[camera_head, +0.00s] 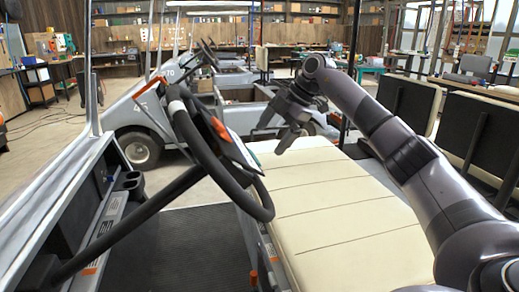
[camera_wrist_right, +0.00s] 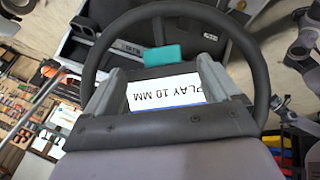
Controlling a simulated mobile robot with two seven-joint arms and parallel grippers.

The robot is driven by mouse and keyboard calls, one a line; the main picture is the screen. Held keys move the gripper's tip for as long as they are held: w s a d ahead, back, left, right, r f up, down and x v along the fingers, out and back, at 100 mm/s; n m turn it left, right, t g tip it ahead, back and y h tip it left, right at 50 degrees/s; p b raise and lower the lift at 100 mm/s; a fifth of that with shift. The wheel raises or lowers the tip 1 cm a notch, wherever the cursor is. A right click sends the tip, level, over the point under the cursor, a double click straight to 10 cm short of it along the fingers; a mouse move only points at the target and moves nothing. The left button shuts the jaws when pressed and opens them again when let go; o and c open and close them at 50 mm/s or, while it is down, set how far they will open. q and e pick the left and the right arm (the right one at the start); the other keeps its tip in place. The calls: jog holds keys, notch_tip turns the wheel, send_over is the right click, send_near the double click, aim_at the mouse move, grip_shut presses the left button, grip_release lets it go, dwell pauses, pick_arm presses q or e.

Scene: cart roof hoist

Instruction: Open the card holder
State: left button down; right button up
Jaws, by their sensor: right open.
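The card holder (camera_head: 236,150) is a flat panel at the steering wheel's (camera_head: 185,125) hub, seen nearly edge-on in the head view. My right gripper (camera_head: 274,134) is open and empty, just right of the holder and above the seat. In the wrist view its fingers (camera_wrist_right: 158,68) stand either side of the card, apart from it as far as I can tell. My left gripper is not in view.
The cream seat (camera_head: 335,200) lies below my right arm. A cup holder (camera_head: 128,182) and dashboard are at the left. Another cart (camera_head: 150,115) stands beyond. A dark post (camera_head: 352,60) rises behind my right arm.

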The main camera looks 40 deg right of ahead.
jog(key=x, duration=0.7)
